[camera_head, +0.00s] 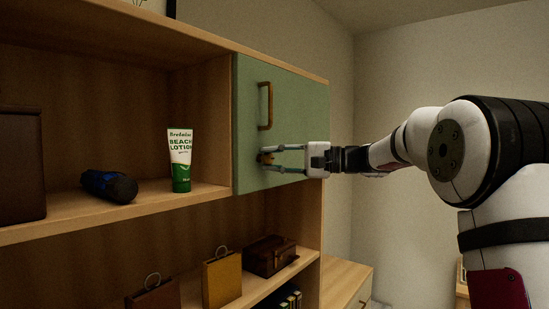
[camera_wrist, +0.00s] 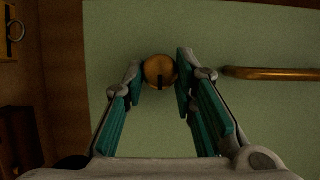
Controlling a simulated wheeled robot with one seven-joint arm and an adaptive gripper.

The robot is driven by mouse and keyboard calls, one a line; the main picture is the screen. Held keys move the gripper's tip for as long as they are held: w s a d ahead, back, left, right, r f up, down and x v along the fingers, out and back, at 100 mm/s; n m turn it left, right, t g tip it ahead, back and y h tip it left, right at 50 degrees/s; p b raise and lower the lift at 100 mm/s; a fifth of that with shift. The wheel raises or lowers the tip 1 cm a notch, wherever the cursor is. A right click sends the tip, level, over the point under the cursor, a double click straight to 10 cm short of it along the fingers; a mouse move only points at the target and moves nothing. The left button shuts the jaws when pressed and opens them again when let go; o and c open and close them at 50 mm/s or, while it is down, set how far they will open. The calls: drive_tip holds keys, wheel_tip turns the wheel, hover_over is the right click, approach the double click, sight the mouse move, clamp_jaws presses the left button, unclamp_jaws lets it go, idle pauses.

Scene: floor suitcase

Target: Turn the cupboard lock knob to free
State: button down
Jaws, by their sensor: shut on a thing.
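The cupboard has a green door (camera_head: 295,108) that is shut, with a brass bar handle (camera_head: 265,106). The handle also shows at the right in the wrist view (camera_wrist: 270,73). A round brass lock knob (camera_wrist: 159,71) sits on the door, with a dark slot mark pointing down in the wrist picture. My gripper (camera_head: 272,157) reaches in from the right at the door's lower left. Its two fingertips are on either side of the knob, shut on it, as the wrist view shows (camera_wrist: 161,72). In the head view the fingers partly hide the knob.
Below are a yellow bag (camera_head: 222,280), a brown bag (camera_head: 154,295) and a small brown case (camera_head: 270,256).

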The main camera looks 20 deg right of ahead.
idle(0.5)
drive_tip(key=c, duration=1.3)
unclamp_jaws()
drive_tip(key=shift+d, duration=0.1)
drive_tip(key=v, duration=1.2)
drive_tip(key=shift+f, duration=0.1)
